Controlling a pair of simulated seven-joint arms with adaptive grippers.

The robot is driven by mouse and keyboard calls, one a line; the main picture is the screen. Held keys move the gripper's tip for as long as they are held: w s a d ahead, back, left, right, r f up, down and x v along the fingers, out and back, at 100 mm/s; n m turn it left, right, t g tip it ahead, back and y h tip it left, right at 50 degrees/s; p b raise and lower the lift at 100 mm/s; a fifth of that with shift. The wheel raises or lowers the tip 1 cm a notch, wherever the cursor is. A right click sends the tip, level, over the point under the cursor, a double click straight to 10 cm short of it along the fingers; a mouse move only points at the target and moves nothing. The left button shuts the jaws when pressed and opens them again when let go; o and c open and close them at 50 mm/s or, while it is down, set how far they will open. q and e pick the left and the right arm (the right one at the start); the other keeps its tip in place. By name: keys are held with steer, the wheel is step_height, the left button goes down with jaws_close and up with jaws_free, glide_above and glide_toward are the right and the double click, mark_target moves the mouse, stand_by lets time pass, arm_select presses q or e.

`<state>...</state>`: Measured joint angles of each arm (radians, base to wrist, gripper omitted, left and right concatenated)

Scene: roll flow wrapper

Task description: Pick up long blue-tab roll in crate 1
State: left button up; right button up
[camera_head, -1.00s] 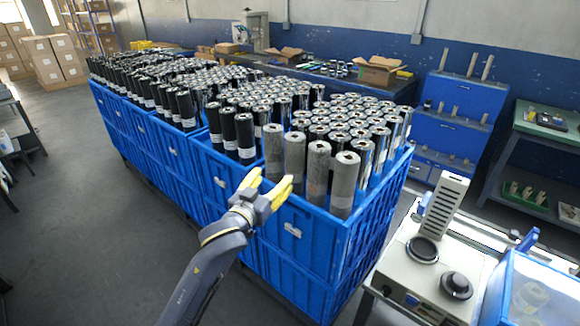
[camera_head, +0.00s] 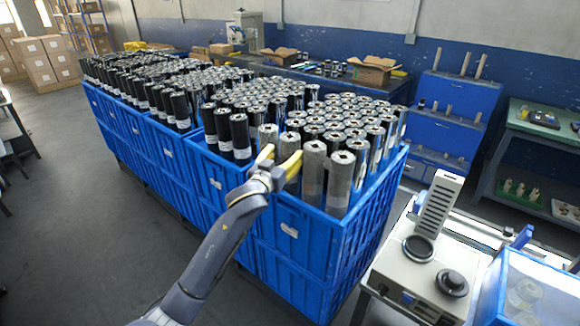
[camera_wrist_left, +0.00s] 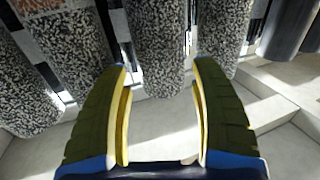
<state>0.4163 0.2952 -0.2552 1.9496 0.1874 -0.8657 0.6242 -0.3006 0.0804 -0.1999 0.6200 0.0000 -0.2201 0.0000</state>
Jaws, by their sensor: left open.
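The nearest blue crate (camera_head: 318,232) holds many upright rolls. Grey speckled rolls (camera_head: 340,182) stand along its front, with shiny film rolls (camera_head: 378,146) behind and black rolls (camera_head: 241,137) to the left. I cannot make out a blue tab on any roll or tell which crate is crate 1. My left gripper (camera_head: 279,162) is open at the crate's front rim, close against the grey rolls. In the left wrist view its yellow-lined fingers (camera_wrist_left: 160,82) point at a speckled roll (camera_wrist_left: 155,42), which shows between them, not gripped. My right gripper is not in view.
More blue crates full of black rolls (camera_head: 130,88) run to the back left. A white machine (camera_head: 425,255) stands at the lower right, beside a clear-topped blue box (camera_head: 530,295). Other speckled rolls (camera_wrist_left: 220,40) stand close on both sides of the fingers. The left floor is clear.

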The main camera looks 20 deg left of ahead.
arm_select(q)
steer(key=shift+w+d+f, duration=0.1)
steer(key=shift+w, duration=1.25)
steer(key=shift+w+d+f, duration=0.1)
steer(key=shift+w, duration=1.2)
steer(key=shift+c, duration=0.2)
steer(key=c, duration=1.1)
steer(key=shift+r, duration=0.15)
steer(key=shift+c, duration=0.4)
steer(key=shift+r, duration=0.1)
